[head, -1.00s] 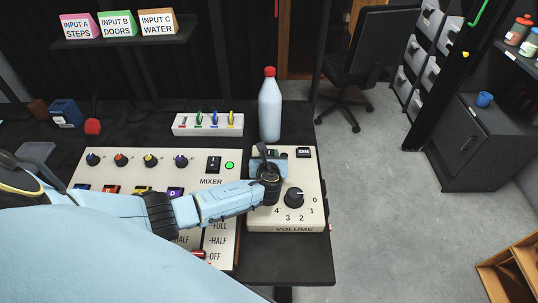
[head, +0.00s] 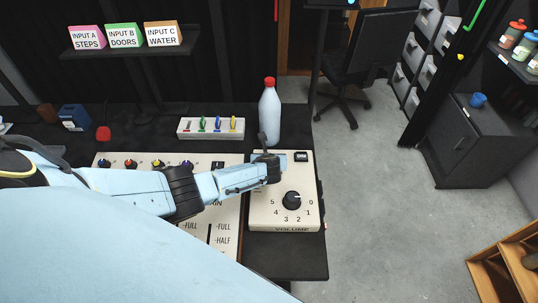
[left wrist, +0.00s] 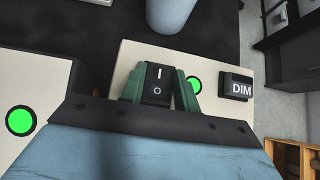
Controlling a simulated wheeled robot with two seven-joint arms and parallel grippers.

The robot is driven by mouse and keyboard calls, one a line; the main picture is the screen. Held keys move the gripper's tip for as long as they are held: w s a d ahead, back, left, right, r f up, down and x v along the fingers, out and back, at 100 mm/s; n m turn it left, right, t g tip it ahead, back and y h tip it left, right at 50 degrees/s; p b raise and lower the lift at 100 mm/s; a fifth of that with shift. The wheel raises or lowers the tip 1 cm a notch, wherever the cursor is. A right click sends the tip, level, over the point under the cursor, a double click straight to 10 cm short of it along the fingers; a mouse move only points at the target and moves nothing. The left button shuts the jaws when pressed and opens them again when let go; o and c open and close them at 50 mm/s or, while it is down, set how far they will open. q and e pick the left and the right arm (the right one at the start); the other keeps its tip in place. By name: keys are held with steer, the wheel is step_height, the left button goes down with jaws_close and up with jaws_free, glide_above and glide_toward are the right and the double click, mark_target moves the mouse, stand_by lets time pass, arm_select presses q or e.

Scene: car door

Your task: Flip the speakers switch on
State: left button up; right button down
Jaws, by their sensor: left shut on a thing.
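A black rocker switch (left wrist: 157,84) marked I and O sits on the cream volume panel (head: 258,215). A lit green lamp (left wrist: 196,85) is just right of it. My left gripper (left wrist: 158,90) has a greenish finger on each side of the switch and is shut on it in the left wrist view. In the head view my left gripper (head: 268,166) is at the panel's far left corner and hides the switch. I cannot read a speakers label. The right gripper is not in view.
A DIM button (left wrist: 236,87) is right of the lamp. The volume knob (head: 291,200) is nearer me. A bottle (head: 269,112) stands right behind the panel. The mixer panel (head: 226,232) lies left, partly under my arm. A small box with coloured levers (head: 211,128) is behind it.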

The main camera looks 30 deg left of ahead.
arm_select(q)
steer(key=o, duration=1)
steer(key=p+v, duration=0.6)
steer(key=v, duration=0.7)
steer(key=shift+r, duration=0.2)
steer(key=shift+s, duration=0.1)
